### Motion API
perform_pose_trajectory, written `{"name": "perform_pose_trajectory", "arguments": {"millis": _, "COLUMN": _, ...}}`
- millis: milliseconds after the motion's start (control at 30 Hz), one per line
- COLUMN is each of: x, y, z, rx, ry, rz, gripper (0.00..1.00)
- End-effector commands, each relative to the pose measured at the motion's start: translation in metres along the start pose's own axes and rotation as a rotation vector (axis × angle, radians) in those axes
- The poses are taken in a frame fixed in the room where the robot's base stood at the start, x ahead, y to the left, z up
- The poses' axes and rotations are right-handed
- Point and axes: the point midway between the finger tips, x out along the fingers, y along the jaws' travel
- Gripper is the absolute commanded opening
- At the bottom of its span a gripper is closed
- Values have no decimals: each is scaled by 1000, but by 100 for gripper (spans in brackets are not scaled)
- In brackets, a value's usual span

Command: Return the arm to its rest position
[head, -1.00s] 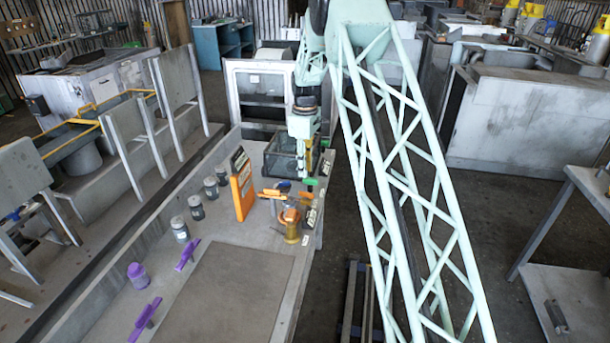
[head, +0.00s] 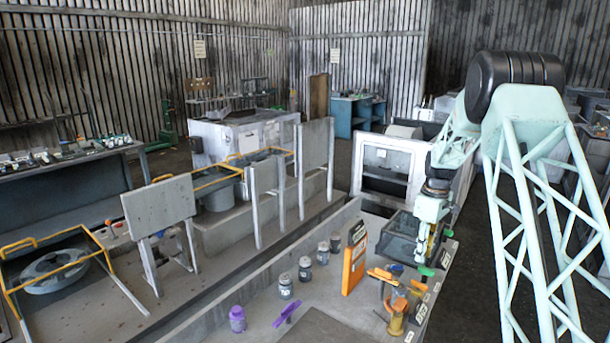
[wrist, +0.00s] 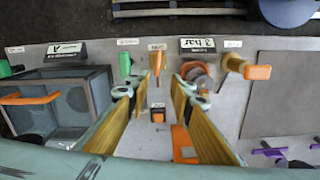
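My gripper (head: 424,262) hangs from my pale green arm over the far end of the workbench (head: 275,303), next to the dark bin (head: 397,238). In the wrist view my gripper (wrist: 158,90) points at the bench top with its two yellow-brown fingers apart. Nothing is held between them. A small dark block with an orange top (wrist: 158,116) shows beyond the gap, on the bench.
An orange panel (head: 354,267), several lidded jars (head: 305,268) and orange-handled tools (head: 396,316) stand near my gripper. A white cabinet (head: 385,160) stands behind the bench. Purple items (head: 287,312) lie nearer.

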Motion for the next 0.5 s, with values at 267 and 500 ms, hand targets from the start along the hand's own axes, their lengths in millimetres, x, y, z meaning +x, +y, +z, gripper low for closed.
{"name": "perform_pose_trajectory", "arguments": {"millis": 267, "x": -47, "y": -26, "z": 0, "rx": 37, "ry": 12, "rz": 17, "gripper": 21}}
{"name": "perform_pose_trajectory", "arguments": {"millis": 500, "x": -91, "y": -56, "z": 4, "rx": 78, "ry": 24, "rz": 32, "gripper": 21}}
